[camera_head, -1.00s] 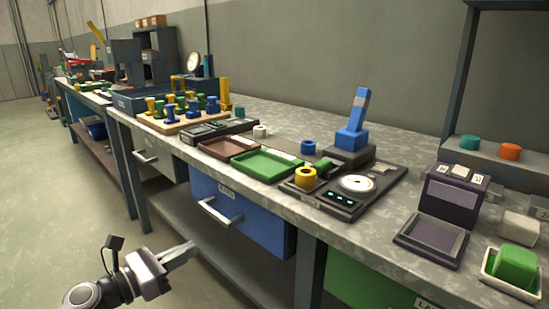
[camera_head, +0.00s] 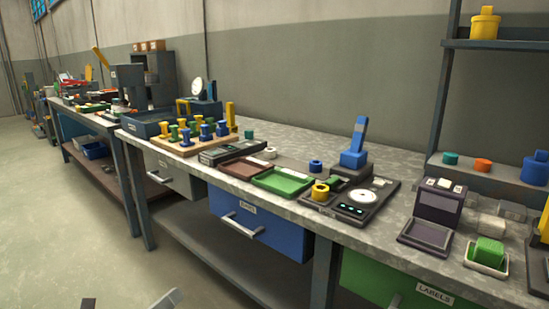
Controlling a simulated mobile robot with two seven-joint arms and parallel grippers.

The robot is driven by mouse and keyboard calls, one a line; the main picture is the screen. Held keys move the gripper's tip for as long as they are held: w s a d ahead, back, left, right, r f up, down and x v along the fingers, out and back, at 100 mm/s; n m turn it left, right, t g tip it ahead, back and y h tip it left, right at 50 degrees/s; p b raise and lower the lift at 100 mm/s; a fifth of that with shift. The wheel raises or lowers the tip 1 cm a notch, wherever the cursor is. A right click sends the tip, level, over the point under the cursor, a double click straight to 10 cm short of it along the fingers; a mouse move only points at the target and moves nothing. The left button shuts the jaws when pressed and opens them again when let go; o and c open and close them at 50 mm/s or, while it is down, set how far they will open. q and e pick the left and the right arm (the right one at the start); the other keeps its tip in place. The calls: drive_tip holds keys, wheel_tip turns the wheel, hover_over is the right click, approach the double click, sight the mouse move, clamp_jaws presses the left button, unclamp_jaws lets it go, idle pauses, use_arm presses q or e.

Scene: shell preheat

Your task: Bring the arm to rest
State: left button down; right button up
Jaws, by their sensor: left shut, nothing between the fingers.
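My left gripper (camera_head: 168,299) shows only at the bottom edge of the head view, low in front of the workbench. Its finger tip is a grey bar; the rest of the arm is cut off by the frame. It is shut and holds nothing, and it is apart from the bench and drawers.
The long workbench (camera_head: 400,232) holds a green tray (camera_head: 282,181), a brown tray (camera_head: 243,168), a peg board (camera_head: 180,147) and a dark device with a yellow ring (camera_head: 320,191). A blue drawer (camera_head: 262,230) sits below. The floor (camera_head: 70,230) at left is clear.

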use_arm(q)
drive_tip(key=s+n+g+y+p, duration=0.5)
drive_tip(key=s+n+p, duration=1.2)
drive_tip(key=n, duration=1.5)
drive_tip(key=s+y, duration=0.3)
drive_tip(key=s, duration=0.2)
drive_tip(key=shift+s+d+f+p, duration=0.2)
drive_tip(key=shift+d+f+p, duration=0.05)
drive_tip(key=shift+p, duration=0.05)
use_arm(e)
drive_tip(key=s+d+r, duration=0.1)
drive_tip(key=d+r, duration=0.1)
drive_tip(key=r, duration=0.3)
drive_tip(key=s+d+r+m+g+h, duration=0.1)
drive_tip(key=d+r, duration=0.1)
drive_tip(key=r, duration=0.4)
drive_tip(key=shift+s+d+h, duration=0.3)
drive_tip(key=shift+s+d, duration=0.05)
drive_tip(key=shift+s, duration=0.05)
